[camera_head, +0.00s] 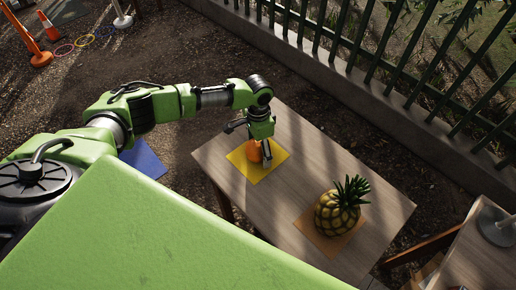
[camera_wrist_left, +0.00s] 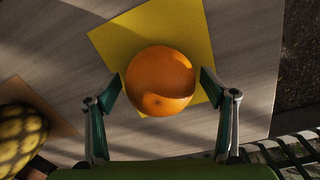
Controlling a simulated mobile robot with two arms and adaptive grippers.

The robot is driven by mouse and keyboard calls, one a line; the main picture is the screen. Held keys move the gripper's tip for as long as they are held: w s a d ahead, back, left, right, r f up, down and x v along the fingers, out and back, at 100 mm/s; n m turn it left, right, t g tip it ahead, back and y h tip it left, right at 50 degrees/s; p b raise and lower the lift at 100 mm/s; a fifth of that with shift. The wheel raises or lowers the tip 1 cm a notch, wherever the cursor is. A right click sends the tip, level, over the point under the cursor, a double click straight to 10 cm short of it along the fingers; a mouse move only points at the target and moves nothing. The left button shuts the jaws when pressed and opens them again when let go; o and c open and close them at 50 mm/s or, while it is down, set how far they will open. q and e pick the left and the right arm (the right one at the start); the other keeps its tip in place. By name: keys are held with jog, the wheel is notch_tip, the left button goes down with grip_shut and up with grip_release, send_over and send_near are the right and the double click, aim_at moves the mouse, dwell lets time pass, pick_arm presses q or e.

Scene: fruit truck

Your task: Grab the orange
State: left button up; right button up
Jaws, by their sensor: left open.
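The orange (camera_wrist_left: 160,80) sits on a yellow square mat (camera_wrist_left: 124,33) on the wooden table. In the left wrist view it lies between the two fingers of my left gripper (camera_wrist_left: 160,88), which are open on either side of it. A gap seems to show at the right finger; contact at the left finger is hard to tell. In the head view the orange (camera_head: 253,152) is partly hidden by my left gripper (camera_head: 257,150), which points down over the yellow mat (camera_head: 258,172). My right gripper is not in either view.
A pineapple (camera_head: 338,212) stands on an orange-brown mat (camera_head: 318,240) at the table's right part. The wooden table (camera_head: 293,165) is otherwise clear. A green fence (camera_head: 365,45) on a low wall runs behind. A second table (camera_head: 475,255) stands at the lower right.

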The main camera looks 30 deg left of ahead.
pick_arm(q)
jog(key=shift+c, duration=0.2)
jog(key=c, duration=1.4)
jog(key=shift+r, duration=0.1)
